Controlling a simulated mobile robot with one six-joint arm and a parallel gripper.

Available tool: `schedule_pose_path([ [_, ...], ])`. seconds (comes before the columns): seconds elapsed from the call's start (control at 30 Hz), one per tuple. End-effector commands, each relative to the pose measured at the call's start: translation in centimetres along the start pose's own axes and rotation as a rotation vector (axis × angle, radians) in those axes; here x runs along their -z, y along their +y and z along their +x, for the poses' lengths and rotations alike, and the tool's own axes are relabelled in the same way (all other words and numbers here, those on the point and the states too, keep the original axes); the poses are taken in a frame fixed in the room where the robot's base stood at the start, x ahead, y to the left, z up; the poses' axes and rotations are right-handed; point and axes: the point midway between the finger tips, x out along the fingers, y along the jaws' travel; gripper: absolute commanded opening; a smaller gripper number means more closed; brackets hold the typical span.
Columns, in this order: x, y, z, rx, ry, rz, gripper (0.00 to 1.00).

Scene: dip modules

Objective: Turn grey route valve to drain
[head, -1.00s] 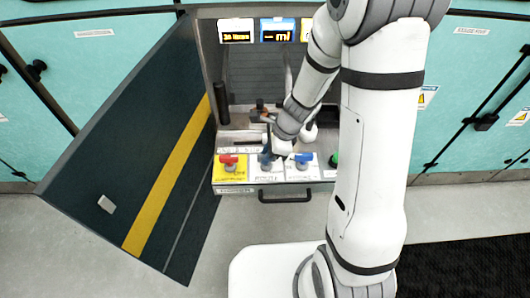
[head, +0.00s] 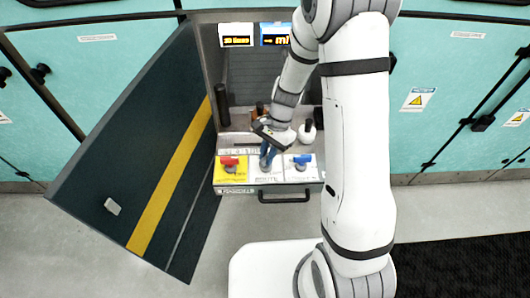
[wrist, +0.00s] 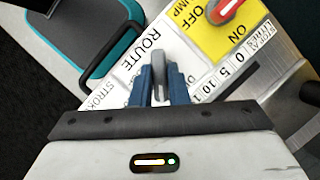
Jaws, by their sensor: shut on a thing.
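The grey route valve (wrist: 158,66) stands on a white plate marked ROUTE (wrist: 149,50) in the wrist view. Its handle is between the two blue fingers of my gripper (wrist: 160,82), which are shut on it. The rest of the plate's lettering is partly covered by the fingers, so I cannot read which marking the handle points at. In the head view my gripper (head: 267,157) is low over the middle plate, between the red and blue valves, and hides most of the grey valve.
A red valve (head: 230,162) on a yellow plate is to the left, and a blue valve (head: 302,160) to the right. A white flask (head: 307,131) stands behind. A dark door (head: 130,150) hangs open at left. A drawer handle (head: 285,198) juts out in front.

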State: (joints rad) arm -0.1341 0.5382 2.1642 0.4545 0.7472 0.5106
Motion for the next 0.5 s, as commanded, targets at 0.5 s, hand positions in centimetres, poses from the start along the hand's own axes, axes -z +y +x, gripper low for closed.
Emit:
schedule_pose_path([
  [0.5, 0.09, -0.41, -0.08, -0.179, 0.006, -0.439, 0.00],
])
